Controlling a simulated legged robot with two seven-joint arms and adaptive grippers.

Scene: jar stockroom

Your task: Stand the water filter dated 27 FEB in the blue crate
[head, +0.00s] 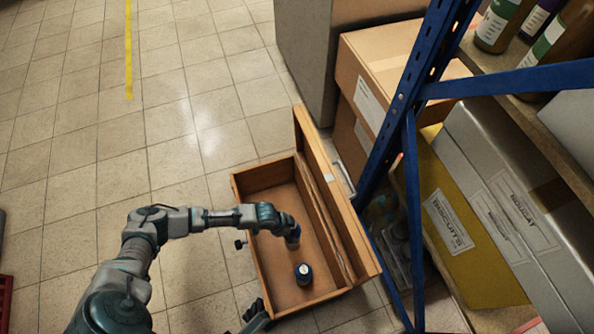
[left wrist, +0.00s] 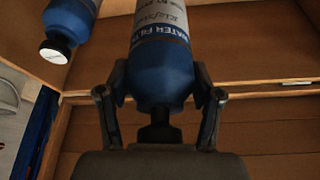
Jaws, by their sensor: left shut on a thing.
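My left gripper (head: 292,240) reaches down into an open wooden box on the floor. In the left wrist view its fingers (left wrist: 160,100) are shut on a blue-and-white water filter (left wrist: 163,65) with a dark narrow end toward the palm. Part of its label reads "WATER FIL"; I cannot read a date. A dark part, perhaps my right gripper (head: 255,314), shows at the box's near edge. No blue crate is visible.
The wooden box (head: 262,176) has a raised wall or lid on its right. A blue rack upright (head: 408,90) and shelves with cartons (head: 455,215) stand close on the right. A red crate edge (head: 5,300) is at far left.

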